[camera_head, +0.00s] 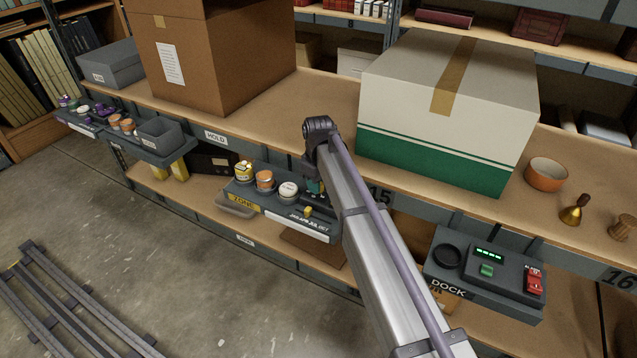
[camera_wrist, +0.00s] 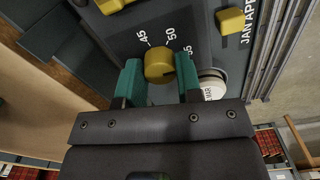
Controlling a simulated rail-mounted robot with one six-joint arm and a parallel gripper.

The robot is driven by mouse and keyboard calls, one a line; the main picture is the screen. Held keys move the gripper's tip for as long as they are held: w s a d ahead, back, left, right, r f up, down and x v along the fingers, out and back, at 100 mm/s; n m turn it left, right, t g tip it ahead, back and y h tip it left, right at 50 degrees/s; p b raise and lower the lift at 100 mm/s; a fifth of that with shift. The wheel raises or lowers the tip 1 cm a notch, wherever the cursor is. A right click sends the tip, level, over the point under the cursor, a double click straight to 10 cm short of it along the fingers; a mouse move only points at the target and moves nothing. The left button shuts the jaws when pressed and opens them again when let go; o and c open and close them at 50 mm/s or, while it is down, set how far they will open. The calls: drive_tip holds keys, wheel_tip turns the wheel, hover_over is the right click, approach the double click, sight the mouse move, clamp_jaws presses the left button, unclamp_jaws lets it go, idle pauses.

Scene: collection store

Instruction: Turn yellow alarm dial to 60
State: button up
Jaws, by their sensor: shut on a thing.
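The yellow alarm dial (camera_wrist: 159,62) is a round knob on a dark grey panel in the wrist view. The printed marks 45, 50 and 55 curve around its far side; the 60 mark is not visible. My gripper (camera_wrist: 160,80) has its teal fingers on either side of the dial and is shut on it. Which mark the dial points to is unclear. In the head view, my arm reaches down to the panel at the shelf edge and hides the dial; a bit of teal finger (camera_head: 315,187) shows.
A yellow knob (camera_wrist: 231,20) sits near the JAN APR lettering, and another yellow part (camera_wrist: 113,4) is at the top edge. A white round piece (camera_wrist: 212,86) is close to the right finger. Several small jars, including an orange one (camera_head: 265,181), stand left of my arm. A large white-green box (camera_head: 440,150) is to the right.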

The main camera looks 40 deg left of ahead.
drive_tip(key=c, duration=0.3)
drive_tip(key=shift+m, duration=0.4)
drive_tip(key=m, duration=0.4)
drive_tip(key=shift+m, duration=2.6)
drive_tip(key=o, duration=0.9)
